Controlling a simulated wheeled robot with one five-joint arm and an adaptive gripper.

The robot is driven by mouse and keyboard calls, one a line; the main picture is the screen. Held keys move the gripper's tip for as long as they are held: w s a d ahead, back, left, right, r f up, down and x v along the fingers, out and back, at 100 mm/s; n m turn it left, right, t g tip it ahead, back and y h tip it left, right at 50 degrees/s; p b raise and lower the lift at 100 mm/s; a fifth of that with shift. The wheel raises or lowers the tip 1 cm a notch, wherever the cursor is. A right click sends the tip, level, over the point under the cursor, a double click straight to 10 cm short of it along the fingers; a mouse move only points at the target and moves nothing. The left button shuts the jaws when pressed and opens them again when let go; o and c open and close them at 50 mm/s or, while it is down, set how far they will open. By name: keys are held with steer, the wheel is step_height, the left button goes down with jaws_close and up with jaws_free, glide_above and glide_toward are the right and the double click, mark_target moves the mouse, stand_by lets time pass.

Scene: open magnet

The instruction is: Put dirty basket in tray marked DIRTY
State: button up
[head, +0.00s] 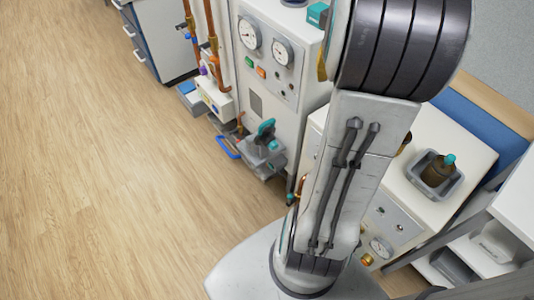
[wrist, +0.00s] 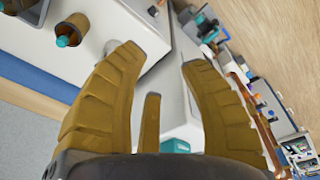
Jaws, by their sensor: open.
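No basket or tray can be picked out as the dirty one, and no DIRTY marking is readable. A grey basket (head: 452,188) holding a brown bottle with a teal cap (head: 437,170) stands on the white cabinet top at right. A brown bottle with a teal cap (wrist: 72,30) also shows at upper left in the wrist view. My gripper (wrist: 163,60) is open in the wrist view, with nothing seen between its yellow-brown fingers. In the head view my arm hides most of it.
A grey container with a teal item (head: 264,150) sits low beside the white gauge panel (head: 250,80). Grey bins (head: 453,267) sit on shelves at lower right. Blue-fronted drawers (head: 140,40) stand at the back. The wooden floor (head: 100,170) at left is clear.

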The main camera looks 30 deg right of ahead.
steer(key=a+n+t, duration=0.1)
steer(key=a+n, duration=0.2)
steer(key=a, duration=1.2)
steer(key=s+a+f+n+t+y, duration=0.1)
steer(key=s+a+f+n, duration=0.1)
steer(key=s+a, duration=0.5)
steer(key=a+f, duration=0.1)
steer(key=a, duration=0.2)
steer(key=shift+a+f+n, duration=0.15)
steer(key=shift+a+n, duration=0.1)
steer(key=shift+n, duration=0.05)
steer(key=shift+d, duration=0.15)
